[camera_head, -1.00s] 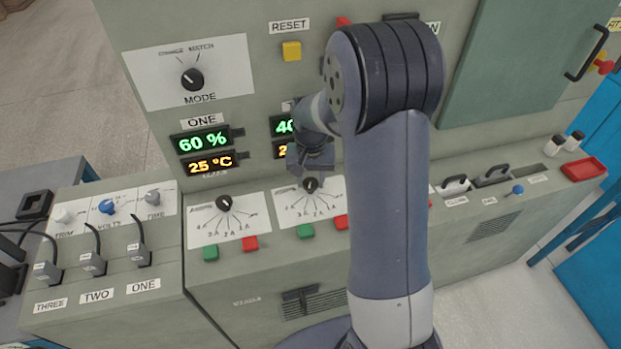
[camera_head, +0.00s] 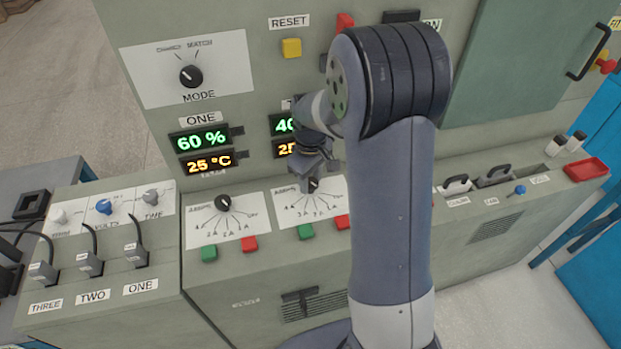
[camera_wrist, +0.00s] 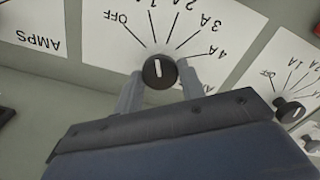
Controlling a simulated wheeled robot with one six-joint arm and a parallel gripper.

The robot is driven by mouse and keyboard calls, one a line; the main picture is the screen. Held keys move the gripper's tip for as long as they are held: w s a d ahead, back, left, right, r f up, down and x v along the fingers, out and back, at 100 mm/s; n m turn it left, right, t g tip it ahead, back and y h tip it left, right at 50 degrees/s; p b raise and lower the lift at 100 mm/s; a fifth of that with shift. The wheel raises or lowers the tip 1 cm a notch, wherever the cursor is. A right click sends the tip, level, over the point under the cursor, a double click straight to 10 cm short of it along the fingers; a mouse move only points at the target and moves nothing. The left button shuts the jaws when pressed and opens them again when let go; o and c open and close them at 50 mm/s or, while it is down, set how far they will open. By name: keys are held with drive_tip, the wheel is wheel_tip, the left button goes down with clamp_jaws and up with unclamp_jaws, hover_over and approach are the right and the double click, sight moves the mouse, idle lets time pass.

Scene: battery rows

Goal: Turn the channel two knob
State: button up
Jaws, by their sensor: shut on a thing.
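The channel two knob (camera_head: 314,184) is a small black knob on a white dial plate (camera_head: 334,207) below the second display column. In the wrist view the knob (camera_wrist: 159,72) is round with a white pointer line, roughly vertical in that picture. Its dial is marked OFF and several amp values, seen upside down. My gripper (camera_wrist: 159,83) is shut on the knob, one grey finger on each side. In the head view my gripper (camera_head: 309,182) comes down onto the knob from above, hiding part of it.
The channel one knob (camera_head: 223,203) sits on a like plate to the left. Green (camera_head: 306,231) and red (camera_head: 343,222) buttons lie just below the channel two plate. Displays (camera_head: 284,125) stand above it. My arm hides the panel to the right.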

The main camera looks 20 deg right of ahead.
sight(311, 182)
drive_tip(key=n, duration=0.6)
idle(0.7)
drive_tip(key=o, duration=1)
drive_tip(key=shift+r, duration=0.1)
wheel_tip(311, 182, up, 11)
drive_tip(key=shift+f+b, duration=0.15)
drive_tip(key=shift+b, duration=0.2)
wheel_tip(311, 182, down, 11)
drive_tip(key=shift+r, duration=0.1)
